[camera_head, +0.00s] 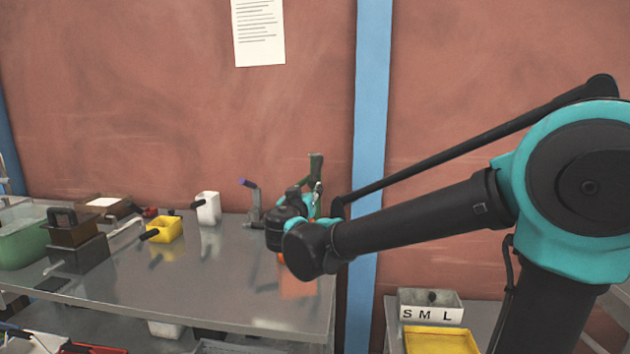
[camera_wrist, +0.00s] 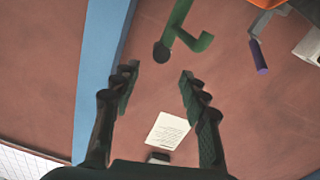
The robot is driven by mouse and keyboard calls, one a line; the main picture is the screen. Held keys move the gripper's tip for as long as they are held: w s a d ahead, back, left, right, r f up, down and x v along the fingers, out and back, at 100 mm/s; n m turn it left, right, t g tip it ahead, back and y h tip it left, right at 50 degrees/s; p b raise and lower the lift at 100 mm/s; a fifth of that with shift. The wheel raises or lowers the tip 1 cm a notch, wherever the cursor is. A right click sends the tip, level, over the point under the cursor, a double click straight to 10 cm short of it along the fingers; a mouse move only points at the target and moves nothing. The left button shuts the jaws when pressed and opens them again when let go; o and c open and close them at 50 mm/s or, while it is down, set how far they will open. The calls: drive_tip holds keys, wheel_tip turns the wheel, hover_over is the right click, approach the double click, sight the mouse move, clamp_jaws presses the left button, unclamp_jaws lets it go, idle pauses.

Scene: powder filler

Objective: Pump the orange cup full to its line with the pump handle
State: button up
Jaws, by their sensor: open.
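A dark green lever-like part (camera_head: 316,168) rises behind my wrist. In the wrist view it is a bent green bar (camera_wrist: 190,38) with a dark round end, ahead of my gripper. My gripper (camera_wrist: 158,75) is open and empty; its fingers are apart from the bar. In the head view, my wrist largely hides the gripper. A grey stand with a purple-tipped handle (camera_head: 248,184) is left of my wrist. I cannot tell which is the pump handle. A bit of orange (camera_head: 281,258), perhaps the cup, shows below my wrist; its fill and line are hidden.
The metal table (camera_head: 225,290) has free room in front. A white container (camera_head: 208,208), a yellow container (camera_head: 164,229), dark boxes (camera_head: 79,254) and a green bin (camera_head: 22,240) stand leftward. A blue post (camera_head: 371,120) and red-brown wall are behind. A box marked S M L (camera_head: 430,313) is lower right.

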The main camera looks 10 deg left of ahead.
sight(314, 179)
drive_tip(key=w, duration=1.1)
drive_tip(key=shift+w+d, duration=0.25)
drive_tip(key=shift+d, duration=0.15)
clamp_jaws()
